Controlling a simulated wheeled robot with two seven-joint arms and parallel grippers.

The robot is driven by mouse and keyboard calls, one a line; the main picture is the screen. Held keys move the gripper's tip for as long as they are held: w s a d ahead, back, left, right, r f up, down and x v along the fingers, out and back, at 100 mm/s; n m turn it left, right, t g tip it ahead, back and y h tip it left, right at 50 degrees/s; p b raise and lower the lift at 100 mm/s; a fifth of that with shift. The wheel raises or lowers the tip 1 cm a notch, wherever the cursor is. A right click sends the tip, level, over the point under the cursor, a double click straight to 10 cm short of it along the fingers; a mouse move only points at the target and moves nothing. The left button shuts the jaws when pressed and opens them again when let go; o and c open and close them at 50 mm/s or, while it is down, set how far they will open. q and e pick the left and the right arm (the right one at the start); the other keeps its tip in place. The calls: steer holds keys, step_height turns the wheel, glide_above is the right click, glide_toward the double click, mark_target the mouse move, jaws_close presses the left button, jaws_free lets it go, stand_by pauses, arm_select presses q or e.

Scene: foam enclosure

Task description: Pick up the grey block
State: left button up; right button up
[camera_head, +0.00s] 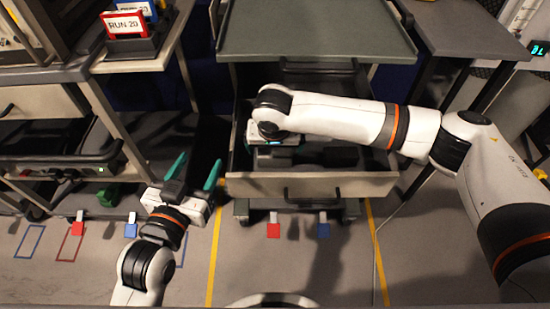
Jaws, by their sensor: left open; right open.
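My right gripper (273,146) is over the open drawer (310,186) in the middle and points down into it. Its teal finger parts show at both sides of the white gripper body. The fingertips are mostly hidden by the hand and arm. Dark grey shapes lie in the drawer under and beside the gripper, but I cannot tell which is the grey block or whether the fingers touch it. My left gripper (194,171) is open and empty, left of the drawer, with its two teal fingers spread and pointing away from me.
A grey-green tabletop (315,32) is above the drawer. A bench with red and blue holders (128,30) stands back left. Red (273,230) and blue (323,229) tags are at the cabinet's foot. A green object (108,195) lies at left. Yellow lines mark the floor.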

steer(key=shift+b+x, duration=0.4)
steer(key=shift+x, duration=0.7)
steer(key=shift+f, duration=0.15)
steer(key=c, duration=0.9)
arm_select(q)
steer(key=r+t, duration=0.2)
steer(key=r+h, duration=0.1)
steer(key=r, duration=0.1)
steer(key=shift+w+d+t, duration=0.1)
steer(key=shift+d+t, duration=0.25)
steer(key=shift+t, duration=0.05)
arm_select(e)
steer(key=shift+c, duration=0.2)
steer(key=shift+r, duration=0.2)
